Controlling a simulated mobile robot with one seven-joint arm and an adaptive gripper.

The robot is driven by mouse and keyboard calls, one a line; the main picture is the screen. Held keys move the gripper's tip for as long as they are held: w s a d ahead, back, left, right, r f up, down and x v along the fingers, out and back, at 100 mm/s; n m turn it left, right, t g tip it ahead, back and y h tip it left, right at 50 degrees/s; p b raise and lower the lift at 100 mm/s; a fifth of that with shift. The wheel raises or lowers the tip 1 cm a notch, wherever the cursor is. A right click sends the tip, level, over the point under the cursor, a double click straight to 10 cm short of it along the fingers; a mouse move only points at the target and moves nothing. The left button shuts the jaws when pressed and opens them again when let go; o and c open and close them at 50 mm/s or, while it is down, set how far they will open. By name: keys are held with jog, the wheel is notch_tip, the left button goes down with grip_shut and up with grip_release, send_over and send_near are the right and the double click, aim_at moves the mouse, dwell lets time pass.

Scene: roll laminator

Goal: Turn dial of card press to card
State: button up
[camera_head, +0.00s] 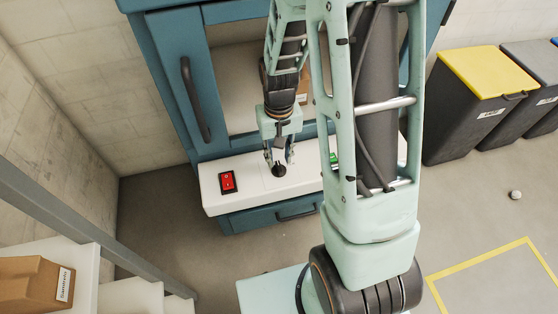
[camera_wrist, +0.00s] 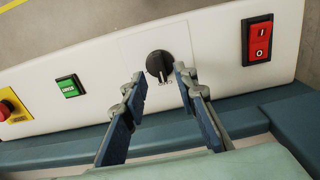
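The black round dial (camera_wrist: 159,63) sits on the white front panel of the blue machine. It shows small light marks on its lower side, with small lettering beneath that I cannot read surely. In the head view the dial (camera_head: 279,170) lies just below my fingertips. My gripper (camera_wrist: 158,75) is open and empty, with one finger on each side of the dial's lower part in the wrist view. I cannot tell whether the fingers touch the dial. In the head view my gripper (camera_head: 279,157) points down at the panel.
A red rocker switch (camera_wrist: 257,40) is right of the dial in the wrist view. A green button (camera_wrist: 70,87) and a red knob on yellow (camera_wrist: 6,108) lie to the left. The machine's handled door (camera_head: 190,90) rises behind the panel (camera_head: 250,175). Bins (camera_head: 480,100) stand right.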

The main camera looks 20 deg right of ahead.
aim_at(279, 166)
notch_tip(279, 166, up, 8)
jog(key=shift+r, duration=0.25)
dwell(0.4)
